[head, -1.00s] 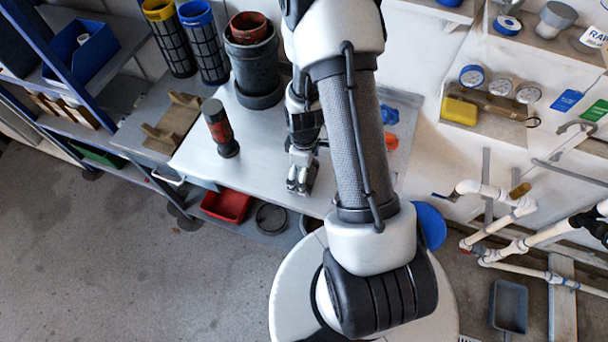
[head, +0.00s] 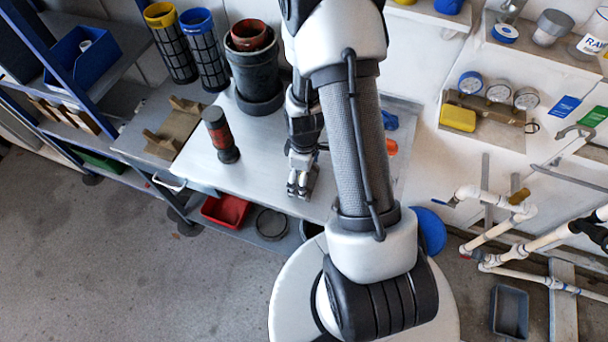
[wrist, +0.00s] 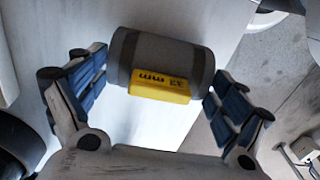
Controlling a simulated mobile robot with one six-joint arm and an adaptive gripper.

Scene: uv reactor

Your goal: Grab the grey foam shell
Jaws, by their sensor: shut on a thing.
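The grey foam shell (wrist: 196,62) is a short dark grey cylinder with a yellow label (wrist: 160,86); it lies crosswise between the fingers in the wrist view. My gripper (wrist: 158,84) is shut on it, with blue finger pads at its two ends. In the head view my gripper (head: 299,186) is over the front part of the light worktable (head: 255,150). The shell cannot be made out there; my gripper and arm cover that spot.
A dark cylinder with a red band (head: 221,135) stands left of my gripper on the table. A large dark pot (head: 257,75) stands behind. A red bin (head: 226,210) is below the front edge. White pipes (head: 500,215) are at the right.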

